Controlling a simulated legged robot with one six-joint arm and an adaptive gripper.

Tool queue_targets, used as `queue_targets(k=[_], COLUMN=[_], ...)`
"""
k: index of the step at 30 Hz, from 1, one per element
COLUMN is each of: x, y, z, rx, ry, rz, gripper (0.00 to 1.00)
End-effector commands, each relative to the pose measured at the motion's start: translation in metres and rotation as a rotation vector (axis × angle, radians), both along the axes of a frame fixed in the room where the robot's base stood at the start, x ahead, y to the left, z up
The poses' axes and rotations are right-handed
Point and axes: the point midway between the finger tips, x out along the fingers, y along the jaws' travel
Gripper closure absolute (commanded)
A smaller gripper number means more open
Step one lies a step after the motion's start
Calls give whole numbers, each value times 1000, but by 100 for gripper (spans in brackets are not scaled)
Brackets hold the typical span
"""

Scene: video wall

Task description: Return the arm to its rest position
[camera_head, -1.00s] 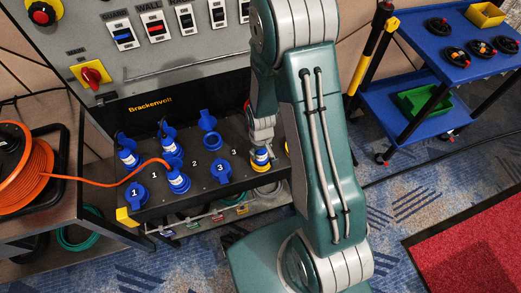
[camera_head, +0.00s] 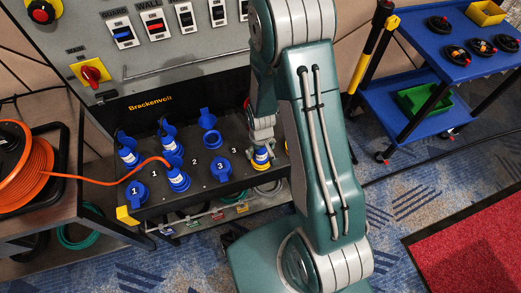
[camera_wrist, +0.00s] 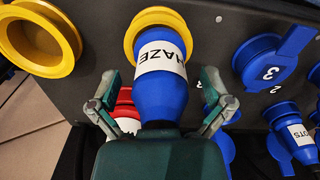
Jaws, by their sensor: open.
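My arm reaches down across the middle of the head view, in front of the dark socket panel (camera_head: 185,186). In the wrist view my gripper (camera_wrist: 163,110) is open, one finger on each side of a blue plug labelled HAZE (camera_wrist: 160,85). Gaps show between the fingers and the plug. The plug sits in a yellow socket ring (camera_wrist: 155,20). In the head view this plug (camera_head: 261,156) is partly hidden by my gripper. A red and white connector (camera_wrist: 125,108) shows behind the left finger.
A blue socket marked 3 (camera_wrist: 270,65) and another blue plug (camera_wrist: 292,135) lie at right in the wrist view. An orange cable reel (camera_head: 22,165) stands at left. A blue cart (camera_head: 420,60) stands at right. Patterned carpet is open around the red mat (camera_head: 475,250).

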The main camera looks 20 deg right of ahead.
Motion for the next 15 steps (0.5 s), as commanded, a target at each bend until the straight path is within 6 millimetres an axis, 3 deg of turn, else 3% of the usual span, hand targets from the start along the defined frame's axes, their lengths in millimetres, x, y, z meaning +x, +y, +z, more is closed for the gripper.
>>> queue_targets(k=[8,15], x=[0,1], y=[0,0], z=[1,13], rx=[0,0], ry=[0,-1], rz=[0,0], gripper=[0,0])
